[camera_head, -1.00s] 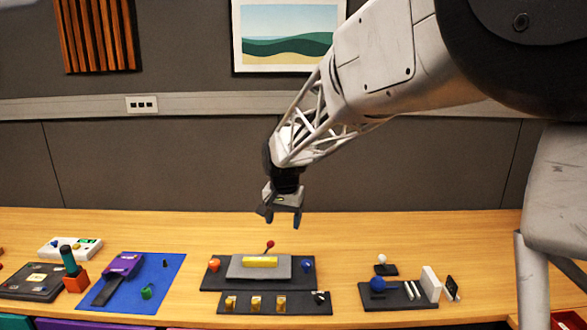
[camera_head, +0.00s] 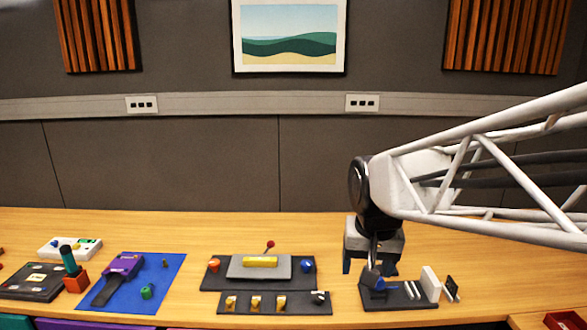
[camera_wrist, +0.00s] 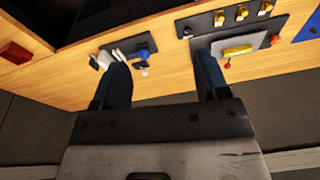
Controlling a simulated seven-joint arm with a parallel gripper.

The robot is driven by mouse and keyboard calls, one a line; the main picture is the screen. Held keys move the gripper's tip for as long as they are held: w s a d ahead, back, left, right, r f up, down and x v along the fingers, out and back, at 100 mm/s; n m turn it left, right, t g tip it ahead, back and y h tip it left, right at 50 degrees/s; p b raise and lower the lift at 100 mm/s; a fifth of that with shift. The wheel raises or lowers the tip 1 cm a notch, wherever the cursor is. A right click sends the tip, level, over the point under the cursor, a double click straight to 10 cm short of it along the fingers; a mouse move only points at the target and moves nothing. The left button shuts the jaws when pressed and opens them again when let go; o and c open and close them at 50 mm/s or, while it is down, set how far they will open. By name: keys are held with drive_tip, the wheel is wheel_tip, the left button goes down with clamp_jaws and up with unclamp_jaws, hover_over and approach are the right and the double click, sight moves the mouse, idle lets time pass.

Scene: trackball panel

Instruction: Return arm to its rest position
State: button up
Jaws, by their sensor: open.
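My gripper (camera_head: 369,268) is open and empty. In the head view it hangs over the right part of the table, in front of the trackball panel's back edge as seen from my camera, with its fingers pointing down. Its two dark fingers also show spread apart in the wrist view (camera_wrist: 160,68). The trackball panel (camera_head: 400,302) is a dark base with a blue ball (camera_head: 374,281) and white strips. The blue ball also shows between the fingers in the wrist view (camera_wrist: 142,53). The white-knobbed joystick (camera_wrist: 144,70) is visible there but hidden in the head view.
A dark panel (camera_head: 225,279) with a grey block and coloured knobs stands mid-table, with a switch strip (camera_head: 243,307) before it. A blue mat (camera_head: 172,277) and more devices lie left. A white upright block (camera_head: 430,283) stands right. The back table strip is clear.

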drive_tip(key=s+d+f, duration=0.2)
drive_tip(key=s, duration=0.5)
drive_tip(key=s+d+f+n, duration=0.1)
drive_tip(key=s+d+f, duration=0.1)
drive_tip(key=s, duration=0.5)
drive_tip(key=shift+s+d+t, duration=0.3)
drive_tip(key=shift+s+d, duration=0.1)
drive_tip(key=shift+d, duration=0.05)
idle(2.1)
